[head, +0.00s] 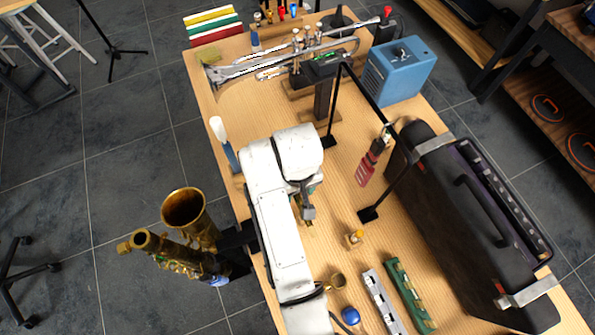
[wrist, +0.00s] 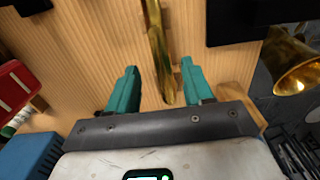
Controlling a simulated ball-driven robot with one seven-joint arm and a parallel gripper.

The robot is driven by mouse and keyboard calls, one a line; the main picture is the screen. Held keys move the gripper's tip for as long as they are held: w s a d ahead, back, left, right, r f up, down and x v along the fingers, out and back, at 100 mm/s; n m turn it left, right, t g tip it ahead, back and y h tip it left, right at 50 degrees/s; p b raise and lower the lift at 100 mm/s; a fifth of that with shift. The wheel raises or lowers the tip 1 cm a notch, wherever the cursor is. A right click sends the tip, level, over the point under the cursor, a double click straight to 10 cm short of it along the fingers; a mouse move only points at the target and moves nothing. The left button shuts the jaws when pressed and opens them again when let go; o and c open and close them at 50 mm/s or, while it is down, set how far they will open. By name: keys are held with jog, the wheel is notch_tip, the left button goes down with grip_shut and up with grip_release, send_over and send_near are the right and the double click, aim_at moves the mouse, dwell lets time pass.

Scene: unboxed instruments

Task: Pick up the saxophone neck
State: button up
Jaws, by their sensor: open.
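The saxophone neck (wrist: 157,50) appears in the wrist view as a curved brass tube running from the top edge down to between my gripper's fingers. My gripper (wrist: 155,88) is open, with one teal finger on each side of the tube and a visible gap on both sides. I cannot tell its height above the tube. In the head view, my gripper (head: 306,208) is over the middle of the table, and my white arm hides most of what lies beneath it. A small brass piece (head: 337,281) shows beside the arm; I cannot tell whether it is part of the neck.
A brass saxophone (head: 188,210) stands off the table's left edge. A black case (head: 460,220) fills the right side. A trumpet (head: 300,60) and a blue box (head: 398,70) are at the back. A black stand frame (head: 327,110) rises between. Small tools lie in front.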

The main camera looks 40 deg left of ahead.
jog(key=shift+s+a+f, duration=0.1)
jog(key=shift+f, duration=1.05)
jog(key=shift+s+f, duration=0.1)
jog(key=shift+f, duration=1.05)
grip_shut()
